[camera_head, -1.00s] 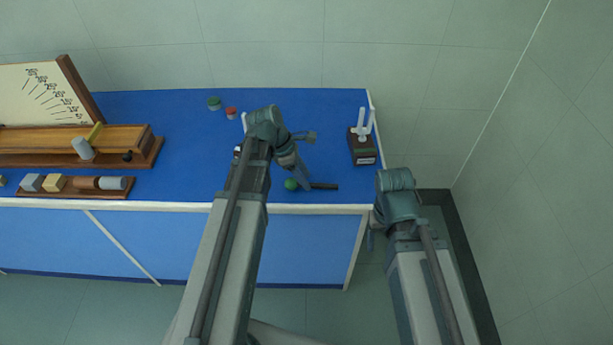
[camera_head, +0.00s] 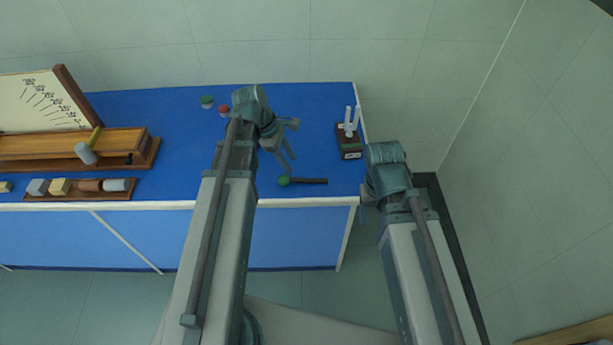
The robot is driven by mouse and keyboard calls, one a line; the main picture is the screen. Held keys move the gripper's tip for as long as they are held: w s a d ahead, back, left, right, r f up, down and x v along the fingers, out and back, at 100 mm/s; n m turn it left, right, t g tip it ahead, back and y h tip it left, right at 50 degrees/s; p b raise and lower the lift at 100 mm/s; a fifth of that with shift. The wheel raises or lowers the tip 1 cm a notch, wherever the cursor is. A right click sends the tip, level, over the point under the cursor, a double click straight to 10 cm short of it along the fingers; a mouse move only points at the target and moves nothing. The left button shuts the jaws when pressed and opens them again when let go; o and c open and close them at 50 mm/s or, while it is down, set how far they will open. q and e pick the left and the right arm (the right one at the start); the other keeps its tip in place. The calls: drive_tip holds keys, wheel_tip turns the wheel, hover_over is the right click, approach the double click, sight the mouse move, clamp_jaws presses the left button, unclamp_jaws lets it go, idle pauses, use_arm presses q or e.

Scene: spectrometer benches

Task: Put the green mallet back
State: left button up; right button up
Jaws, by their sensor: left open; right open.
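The green mallet (camera_head: 305,181) lies on the blue bench top (camera_head: 200,165) near its front edge, its green head to the left and its dark handle to the right. My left gripper (camera_head: 290,157) is open and empty, above the bench and a little behind the mallet head, apart from it. My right gripper (camera_head: 364,212) is at the bench's front right corner, mostly hidden behind its own wrist. A dark box with a white two-pronged fork (camera_head: 348,143) stands at the bench's right end.
A wooden instrument with a scale board (camera_head: 40,103) stands on the left. A wooden rack with several small blocks (camera_head: 75,195) lies in front of it. A green-topped item (camera_head: 207,102) and a red-topped item (camera_head: 225,110) stand at the back. The bench middle is clear.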

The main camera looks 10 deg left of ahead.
use_arm(q)
drive_tip(key=s+d+m+y, duration=0.2)
drive_tip(key=s+d+m, duration=0.4)
drive_tip(key=m, duration=0.5)
drive_tip(key=s+d+f+m+y, duration=0.1)
drive_tip(key=s+d+m+y, duration=0.2)
drive_tip(key=s+d+m, duration=0.2)
drive_tip(key=shift+s+d+f+m+g+y, duration=0.15)
drive_tip(key=shift+s+d+m+g+y, duration=0.2)
drive_tip(key=shift+d+m, duration=2.1)
drive_tip(key=shift+a+m, duration=0.75)
